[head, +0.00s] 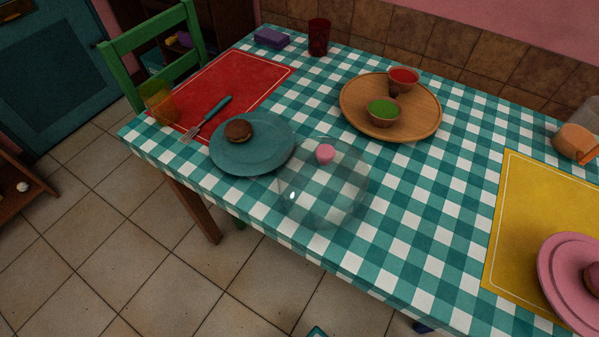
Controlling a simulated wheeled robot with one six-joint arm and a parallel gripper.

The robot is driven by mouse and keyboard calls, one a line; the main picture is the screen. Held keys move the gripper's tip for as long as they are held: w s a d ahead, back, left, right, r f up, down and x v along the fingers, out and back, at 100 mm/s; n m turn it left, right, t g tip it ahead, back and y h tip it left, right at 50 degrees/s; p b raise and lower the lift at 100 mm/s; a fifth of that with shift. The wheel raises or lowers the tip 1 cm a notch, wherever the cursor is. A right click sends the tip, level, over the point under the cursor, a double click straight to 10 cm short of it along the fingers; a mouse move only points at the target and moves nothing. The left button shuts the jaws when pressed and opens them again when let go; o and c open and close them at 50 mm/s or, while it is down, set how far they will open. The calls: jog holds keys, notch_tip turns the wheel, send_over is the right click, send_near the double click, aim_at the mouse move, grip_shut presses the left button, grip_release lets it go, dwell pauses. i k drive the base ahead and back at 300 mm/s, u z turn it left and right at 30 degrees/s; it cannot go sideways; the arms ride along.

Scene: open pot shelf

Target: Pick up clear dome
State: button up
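The clear dome (335,190) stands on the checked tablecloth near the table's front edge. It is see-through, with a round pink knob (325,153) that shows at its upper part. The checks show through it, and I see nothing under it. Its left side is close to the teal plate (225,159); I cannot tell whether they touch. My gripper is not in view.
A brown bun sits on the teal plate. A fork lies on the red mat (262,75) beside an amber glass (158,102). A round wooden tray (355,115) holds two small bowls. A yellow mat (540,215) and pink plate (560,285) are at right.

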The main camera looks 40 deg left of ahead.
aim_at(323, 182)
jog(key=u, duration=1.25)
jog(key=k, duration=0.15)
jog(key=u, duration=0.2)
jog(key=i, duration=0.15)
jog(key=z, duration=0.05)
